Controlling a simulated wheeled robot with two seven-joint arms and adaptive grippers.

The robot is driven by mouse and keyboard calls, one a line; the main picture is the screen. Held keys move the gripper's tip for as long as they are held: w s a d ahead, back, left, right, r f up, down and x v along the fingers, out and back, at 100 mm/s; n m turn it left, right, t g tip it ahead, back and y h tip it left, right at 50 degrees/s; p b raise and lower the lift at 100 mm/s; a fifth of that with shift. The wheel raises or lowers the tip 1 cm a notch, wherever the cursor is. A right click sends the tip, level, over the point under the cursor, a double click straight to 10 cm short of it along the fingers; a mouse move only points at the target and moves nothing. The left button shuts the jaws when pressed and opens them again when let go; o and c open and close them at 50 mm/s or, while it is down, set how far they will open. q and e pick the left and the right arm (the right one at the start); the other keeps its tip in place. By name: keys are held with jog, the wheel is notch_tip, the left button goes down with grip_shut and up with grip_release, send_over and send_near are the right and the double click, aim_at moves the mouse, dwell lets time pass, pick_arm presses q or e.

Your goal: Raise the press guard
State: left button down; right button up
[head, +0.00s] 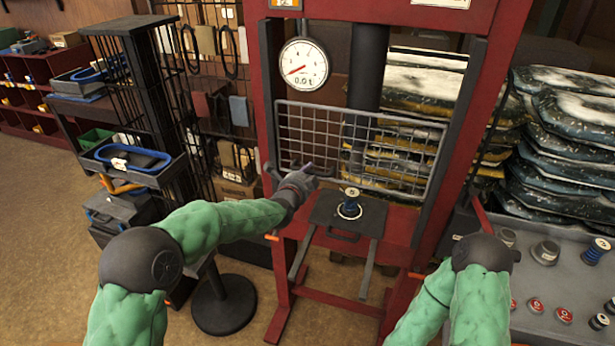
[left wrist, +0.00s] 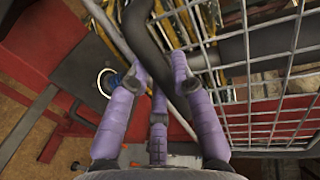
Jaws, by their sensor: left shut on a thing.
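The press guard (head: 385,150) is a grey wire-mesh panel across the front of the red press frame (head: 268,90), below the gauge. My left gripper (head: 303,172) is at the guard's lower left corner. In the left wrist view, the purple fingers of my left gripper (left wrist: 160,78) are closed around a dark bar at the edge of the guard (left wrist: 270,75), with the mesh to the right. The fingers partly hide the bar. My right arm comes in at the bottom right, but its gripper is not visible.
A round gauge (head: 303,65) hangs above the guard. A blue spool-like part (head: 350,205) stands on the press plate (head: 325,208) below it. A grey table with small parts (head: 500,285) is at the right. A shelf rack (head: 125,100) and a round-based stand (head: 223,303) are at the left.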

pick_arm(q)
jog(key=shift+w+r, duration=0.1)
jog(key=shift+r, duration=0.45)
jog(key=shift+a, duration=0.1)
jog(key=c, duration=1.1)
grip_release()
jog(key=shift+o, duration=0.2)
jog(key=shift+f, duration=0.2)
jog(key=v, duration=1.2)
